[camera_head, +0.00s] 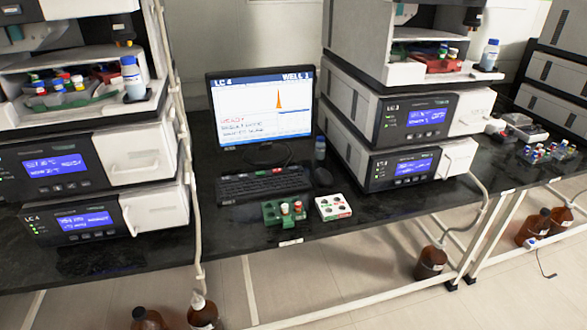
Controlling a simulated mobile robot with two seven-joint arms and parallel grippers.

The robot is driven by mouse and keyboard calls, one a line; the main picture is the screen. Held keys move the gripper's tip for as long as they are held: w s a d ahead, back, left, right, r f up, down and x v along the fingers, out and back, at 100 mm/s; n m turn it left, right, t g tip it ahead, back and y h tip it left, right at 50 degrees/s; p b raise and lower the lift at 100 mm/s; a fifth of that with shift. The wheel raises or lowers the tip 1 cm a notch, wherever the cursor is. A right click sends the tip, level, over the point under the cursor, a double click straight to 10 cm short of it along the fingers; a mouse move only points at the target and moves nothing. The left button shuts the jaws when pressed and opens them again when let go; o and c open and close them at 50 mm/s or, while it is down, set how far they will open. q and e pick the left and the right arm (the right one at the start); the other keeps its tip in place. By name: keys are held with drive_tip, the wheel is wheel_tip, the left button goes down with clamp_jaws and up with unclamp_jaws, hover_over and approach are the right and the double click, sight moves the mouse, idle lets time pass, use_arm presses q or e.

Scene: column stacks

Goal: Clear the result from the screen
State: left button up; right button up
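The screen (262,108) stands on the black bench between two instrument stacks. It is lit and shows "LC 4" at its top left, "WELL 1" at its top right and a plot with one narrow orange peak. Below the plot are a line of red text and lines of dark text, too small to read surely. A black keyboard (262,185) lies in front of the screen, with a dark mouse (323,177) to its right. Neither of my grippers shows in this view.
A green rack (270,214) with capped vials and a white rack (333,215) lie at the bench's front edge before the keyboard. The left stack (120,215) and right stack (365,150) flank the screen. Brown bottles (431,262) stand on the floor.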

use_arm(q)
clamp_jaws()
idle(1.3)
